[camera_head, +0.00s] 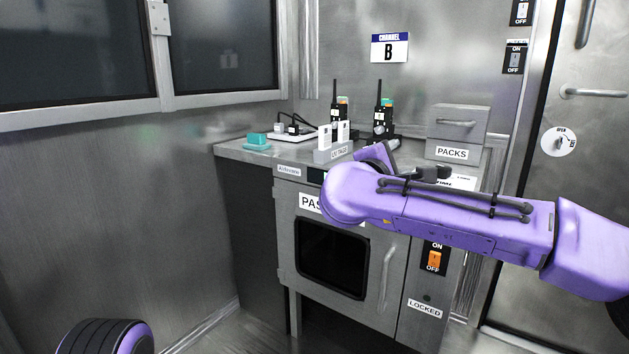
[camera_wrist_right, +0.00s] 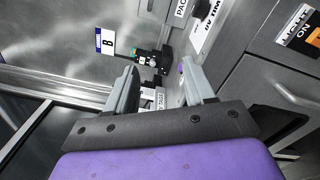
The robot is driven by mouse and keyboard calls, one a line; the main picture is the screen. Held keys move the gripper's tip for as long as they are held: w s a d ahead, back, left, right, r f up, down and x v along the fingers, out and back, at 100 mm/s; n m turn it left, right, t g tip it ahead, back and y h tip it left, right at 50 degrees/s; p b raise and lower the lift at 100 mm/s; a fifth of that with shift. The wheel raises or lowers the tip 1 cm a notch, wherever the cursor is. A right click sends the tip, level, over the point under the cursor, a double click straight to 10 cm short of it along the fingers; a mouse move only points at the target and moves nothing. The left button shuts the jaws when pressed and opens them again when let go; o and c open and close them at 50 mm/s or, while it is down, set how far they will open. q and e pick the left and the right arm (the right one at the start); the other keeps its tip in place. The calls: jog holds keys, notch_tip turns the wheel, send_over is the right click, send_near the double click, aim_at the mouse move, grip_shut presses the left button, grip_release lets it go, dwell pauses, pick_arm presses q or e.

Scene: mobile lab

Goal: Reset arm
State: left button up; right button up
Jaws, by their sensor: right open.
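My right arm is purple and reaches in from the right side of the head view, across the front of the metal cabinet (camera_head: 262,215). Its gripper (camera_head: 408,165) is near the cabinet's top, partly hidden behind my own wrist. In the right wrist view the gripper's two grey fingers (camera_wrist_right: 160,80) stand apart with nothing clasped between them. A black radio (camera_wrist_right: 150,58) shows beyond the gap. My left gripper is out of view; only a purple and black part of my body shows at the bottom left.
On the counter stand two radios (camera_head: 383,118) (camera_head: 335,118), a white card holder (camera_head: 333,152), a teal object (camera_head: 257,140), a white charging strip (camera_head: 293,134) and a grey PACKS box (camera_head: 458,123). A metal door (camera_head: 575,200) is at right. Floor space shows at lower left.

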jog(key=a+f+n+t+y, duration=0.1)
jog(key=a+f+n+y, duration=0.3)
jog(key=f+n, duration=0.75)
jog(key=a+f+n+t+y, duration=0.1)
jog(key=a+f+n+y, duration=0.25)
jog(key=f+n, duration=0.85)
jog(key=s+d+f+n+g+y, duration=0.15)
jog(key=s+f+n, duration=0.25)
jog(key=f+n, duration=0.45)
jog(key=s+f+n+g+y, duration=0.15)
jog(key=s+f+n, duration=0.25)
jog(key=f+n, duration=0.45)
jog(key=s+d+f+n+g+h, duration=0.1)
jog(key=s+d+f+n+g, duration=0.25)
jog(key=s+f, duration=0.45)
jog(key=s+d+f+n+g, duration=0.2)
jog(key=s+d+f, duration=0.3)
jog(key=s+f, duration=0.25)
jog(key=s+d+f+n+g+h, duration=0.1)
jog(key=s+d+f+g, duration=0.2)
jog(key=s+d, duration=0.45)
jog(key=s+d+f+n+g+h, duration=0.25)
jog(key=s+d, duration=0.25)
jog(key=s, duration=0.6)
notch_tip(320, 180, up, 29)
jog(key=p, duration=2.9)
jog(key=shift+s+a+m+y+p, duration=0.2)
jog(key=shift+m+y+p, duration=0.1)
jog(key=shift+m+y, duration=0.1)
